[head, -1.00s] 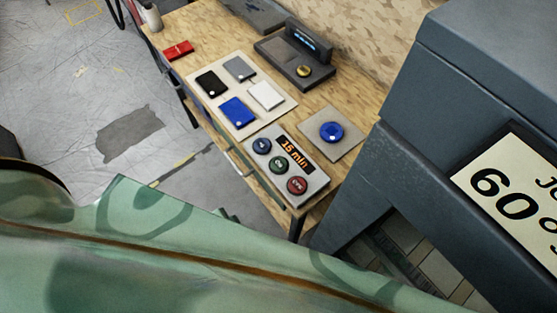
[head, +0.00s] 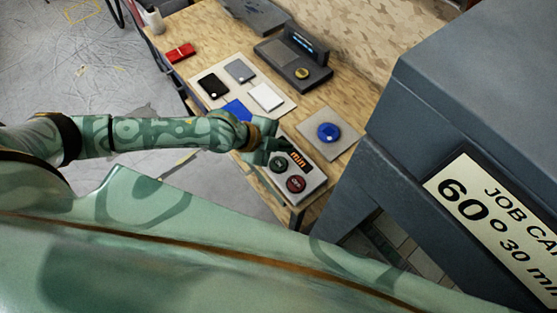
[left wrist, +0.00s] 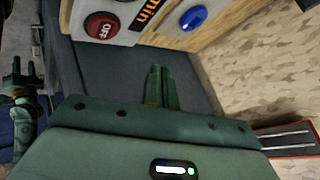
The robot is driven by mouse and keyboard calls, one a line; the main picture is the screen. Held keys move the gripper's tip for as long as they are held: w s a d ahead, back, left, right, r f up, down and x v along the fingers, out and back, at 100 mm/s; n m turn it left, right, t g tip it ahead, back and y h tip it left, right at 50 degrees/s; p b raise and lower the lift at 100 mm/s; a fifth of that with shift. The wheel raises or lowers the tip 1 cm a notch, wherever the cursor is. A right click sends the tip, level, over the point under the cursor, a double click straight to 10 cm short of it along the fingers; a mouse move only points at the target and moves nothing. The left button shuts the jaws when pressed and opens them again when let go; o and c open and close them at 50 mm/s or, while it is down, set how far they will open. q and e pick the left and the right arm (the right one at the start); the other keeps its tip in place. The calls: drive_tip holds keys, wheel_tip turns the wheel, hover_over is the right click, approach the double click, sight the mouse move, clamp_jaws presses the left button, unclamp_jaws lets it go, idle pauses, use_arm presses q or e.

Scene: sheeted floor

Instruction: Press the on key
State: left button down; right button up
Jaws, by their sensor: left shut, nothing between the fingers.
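The control panel (head: 314,192) lies at the near end of the wooden bench. Its green on key (head: 278,163) shows just below my left gripper (head: 286,146), beside the red OFF key (head: 296,184). The third key is hidden behind the gripper, and the orange display (head: 301,160) is partly covered, with "min" readable. My left gripper is shut and empty, over the panel's far end; contact cannot be told. In the left wrist view its closed fingers (left wrist: 157,82) point toward the bench, with the OFF key (left wrist: 103,26) above left. The on key does not show there. What looks like my right gripper (left wrist: 17,72) stands at left.
Black, grey, white and blue cards lie on a board (head: 286,108) behind. A grey cabinet (head: 462,95) with a "60° 30 min" job card (head: 490,222) stands close on the right.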

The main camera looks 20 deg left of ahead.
use_arm(q)
drive_tip(key=a, duration=0.2)
drive_tip(key=shift+a+r, duration=0.3)
drive_tip(key=b, duration=0.7)
hover_over(275, 164)
wheel_tip(275, 164, down, 7)
drive_tip(key=shift+s+f, duration=0.1)
drive_tip(key=shift+f, duration=0.1)
drive_tip(key=shift+f+b, duration=0.3)
drive_tip(key=shift+f, duration=0.4)
idle(1.0)
drive_tip(key=shift+f, duration=0.4)
